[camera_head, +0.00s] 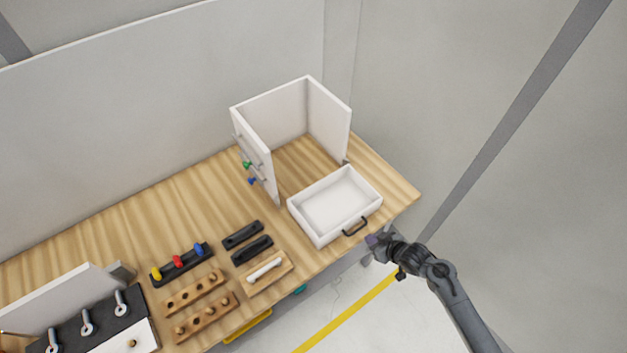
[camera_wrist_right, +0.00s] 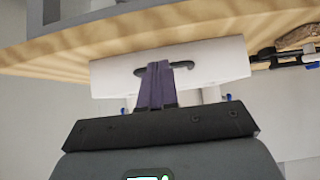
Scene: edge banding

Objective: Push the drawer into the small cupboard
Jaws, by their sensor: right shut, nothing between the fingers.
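The white drawer (camera_head: 336,203) sits on the wooden bench in front of the open side of the white cupboard (camera_head: 329,118), apart from it or just short of it. The drawer is empty, and its dark handle (camera_head: 355,227) faces the bench's front edge. My right gripper (camera_head: 372,240) is shut and empty, just in front of the handle, near the bench edge. In the right wrist view its purple fingers (camera_wrist_right: 157,70) overlap the middle of the handle against the drawer's white front (camera_wrist_right: 218,60); whether they touch is unclear. My left gripper is not in view.
The wooden bench (camera_head: 402,190) is clear right of the drawer. Left of the drawer lie black handles (camera_head: 252,250), a wooden block with a white bar (camera_head: 266,271), peg blocks (camera_head: 195,292) and a rack with coloured knobs (camera_head: 180,264). Green and blue knobs show on the cupboard's left side.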

